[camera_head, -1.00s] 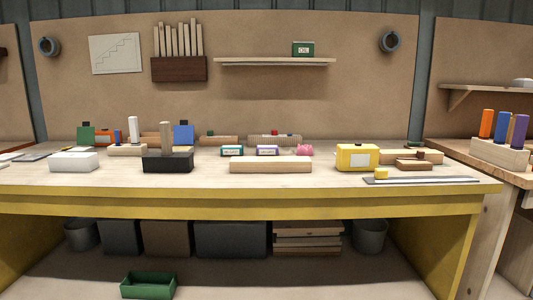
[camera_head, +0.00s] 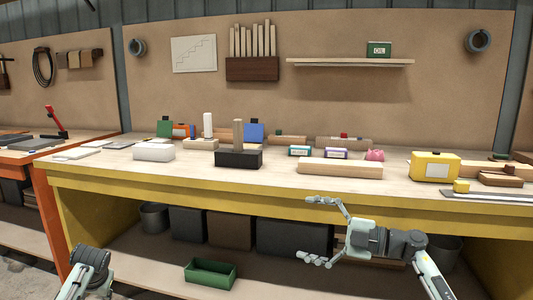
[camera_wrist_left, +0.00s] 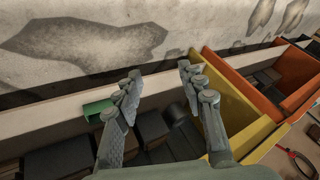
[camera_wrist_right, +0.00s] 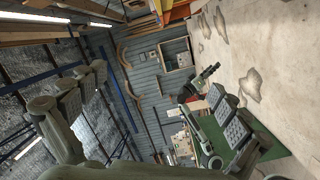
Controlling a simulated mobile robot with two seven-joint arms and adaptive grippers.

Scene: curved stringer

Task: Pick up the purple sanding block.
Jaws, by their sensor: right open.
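A small purple block with a pale label (camera_head: 336,153) sits on the workbench in the head view, behind a long pale wooden bar. It is the only purple block I make out there, and it is small in the picture. My right gripper (camera_head: 306,228) is open and empty, in front of the bench's front edge and below its top, apart from the block. The right wrist view shows its spread fingers (camera_wrist_right: 157,92) facing the room. My left gripper (camera_wrist_left: 156,85) has its fingers apart with nothing between them; the head view shows only part of the left arm.
The workbench (camera_head: 110,176) has a yellow front edge. Near the purple block are a teal labelled block (camera_head: 300,151), a pink pig (camera_head: 374,155), the wooden bar (camera_head: 340,170) and a yellow box (camera_head: 435,167). A black block with a peg (camera_head: 238,159) stands left. A green bin (camera_head: 210,274) lies below.

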